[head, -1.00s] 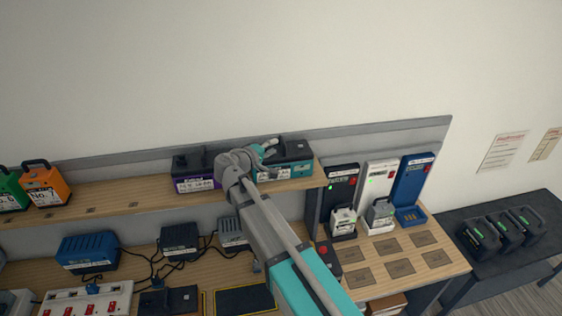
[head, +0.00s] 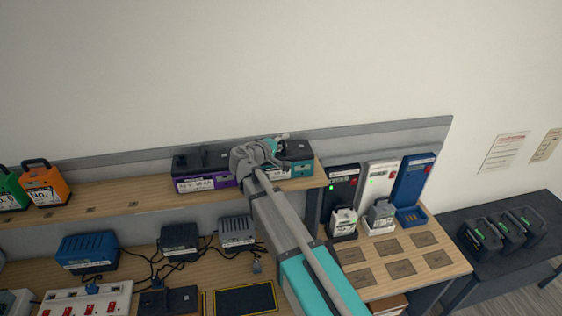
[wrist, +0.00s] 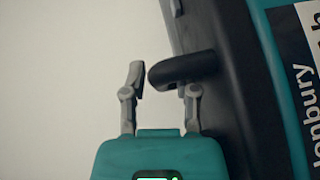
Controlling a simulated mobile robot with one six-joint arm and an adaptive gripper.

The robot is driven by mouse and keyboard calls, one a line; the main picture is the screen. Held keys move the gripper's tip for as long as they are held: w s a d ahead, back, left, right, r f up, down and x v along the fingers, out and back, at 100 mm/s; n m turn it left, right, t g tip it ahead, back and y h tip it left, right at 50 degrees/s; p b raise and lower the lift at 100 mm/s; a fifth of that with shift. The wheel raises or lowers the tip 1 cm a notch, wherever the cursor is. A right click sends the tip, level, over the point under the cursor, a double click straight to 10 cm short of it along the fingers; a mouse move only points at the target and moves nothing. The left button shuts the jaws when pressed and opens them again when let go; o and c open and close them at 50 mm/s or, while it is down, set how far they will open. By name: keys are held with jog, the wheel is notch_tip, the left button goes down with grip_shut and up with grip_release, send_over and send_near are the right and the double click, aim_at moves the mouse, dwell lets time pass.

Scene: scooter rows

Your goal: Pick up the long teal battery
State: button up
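The long teal battery (head: 301,170), with a dark top and a white label, sits at the right end of the wooden shelf in the head view, partly hidden by my arm. In the wrist view its teal side (wrist: 280,75) and label fill the right, and its black handle (wrist: 185,67) juts left. My gripper (wrist: 162,82) is open, its fingers apart. The handle's end lies close to the left fingertip and covers part of the right finger; I cannot tell whether they touch. In the head view my gripper (head: 281,140) is over the battery's top.
A purple-labelled battery (head: 197,183) stands just left of the teal one on the shelf. An orange battery (head: 45,187) is far left. Chargers (head: 340,190) stand to the right.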

grip_shut()
jog(key=shift+w+r, duration=0.1)
jog(key=shift+r, duration=0.1)
dwell(0.6)
jog(key=shift+r+p, duration=0.15)
jog(key=shift+p, duration=0.25)
notch_tip(320, 180, up, 9)
jog(key=p, duration=0.9)
jog(key=shift+r, duration=0.15)
dwell(0.4)
